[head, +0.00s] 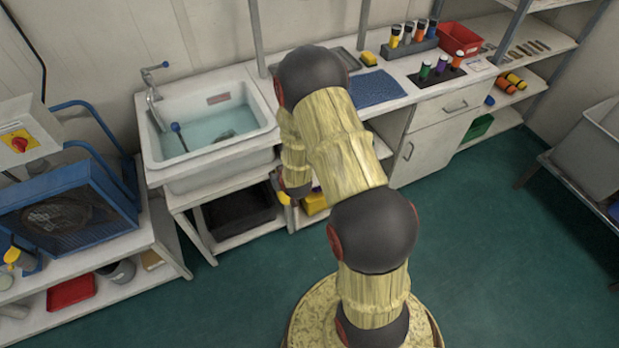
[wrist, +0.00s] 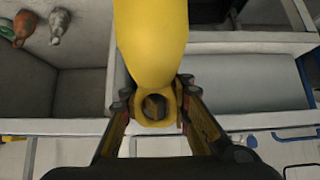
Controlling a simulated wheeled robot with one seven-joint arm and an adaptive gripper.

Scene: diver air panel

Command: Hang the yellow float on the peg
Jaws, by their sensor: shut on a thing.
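The yellow float (wrist: 151,45) fills the upper middle of the wrist view, with its ring-shaped eye (wrist: 155,106) at the near end. My gripper (wrist: 155,112) is shut on it, one finger on each side of the eye. In the head view my gripper (head: 297,194) is low in front of the bench, mostly hidden by my arm. A small yellow part of the float (head: 284,198) seems to show beside it. I cannot make out the peg in either view.
A white sink (head: 205,130) with water stands left of my arm. A black crate (head: 240,212) sits on the shelf below. An orange-brown float (wrist: 27,24) and a grey one (wrist: 58,24) show in the wrist view. The green floor (head: 500,260) is clear at right.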

